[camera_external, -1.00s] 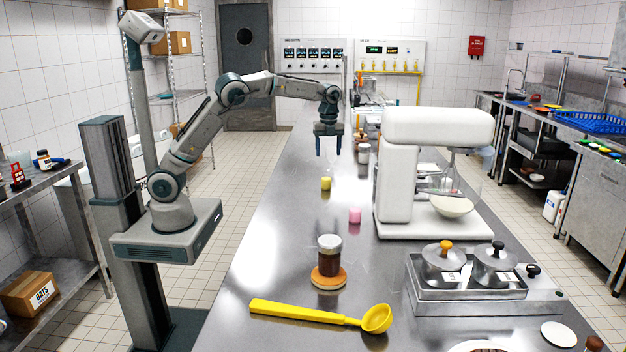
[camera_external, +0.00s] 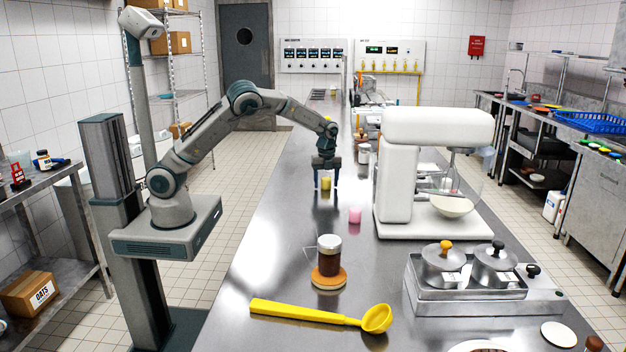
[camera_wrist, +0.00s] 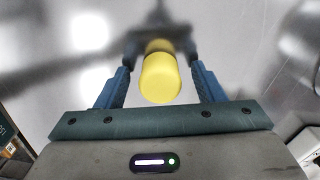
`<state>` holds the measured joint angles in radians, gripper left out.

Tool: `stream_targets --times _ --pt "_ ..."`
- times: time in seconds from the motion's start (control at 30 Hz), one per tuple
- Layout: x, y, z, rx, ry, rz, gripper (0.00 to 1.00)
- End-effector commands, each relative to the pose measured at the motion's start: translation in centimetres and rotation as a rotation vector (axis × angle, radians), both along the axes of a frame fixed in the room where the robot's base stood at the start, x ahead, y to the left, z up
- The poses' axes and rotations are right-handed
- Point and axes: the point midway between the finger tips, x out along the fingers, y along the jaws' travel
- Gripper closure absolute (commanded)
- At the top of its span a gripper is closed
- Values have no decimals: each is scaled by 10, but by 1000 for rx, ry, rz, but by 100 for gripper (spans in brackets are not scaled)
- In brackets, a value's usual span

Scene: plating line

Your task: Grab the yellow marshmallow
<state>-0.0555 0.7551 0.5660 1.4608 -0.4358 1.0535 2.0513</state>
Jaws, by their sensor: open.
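The yellow marshmallow (camera_external: 326,183) stands upright on the steel counter. It is a small yellow cylinder, and it also shows in the wrist view (camera_wrist: 160,77). My gripper (camera_external: 326,185) points down over it with its fingers open. In the wrist view the marshmallow is between the two blue fingers (camera_wrist: 160,82), with a gap on each side. I cannot tell exactly how far down its sides the fingertips reach.
A pink marshmallow (camera_external: 354,215) stands nearer on the counter (camera_external: 270,260). A white stand mixer (camera_external: 398,185) is to the right. A jar on an orange coaster (camera_external: 329,277) and a yellow ladle (camera_external: 300,312) lie nearer. The counter left of the marshmallow is clear.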

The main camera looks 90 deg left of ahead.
Motion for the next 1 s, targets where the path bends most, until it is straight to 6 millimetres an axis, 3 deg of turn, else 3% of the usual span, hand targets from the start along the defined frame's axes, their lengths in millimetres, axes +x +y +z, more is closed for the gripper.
stream_targets --times 0.23,0.37,0.77,1.0 --pt "0 0 -2 0 -1 1 38" --pt "0 0 -2 0 -1 1 71" --pt "0 0 -1 0 -2 1 72" --pt "1 1 21 1 -6 0 72"
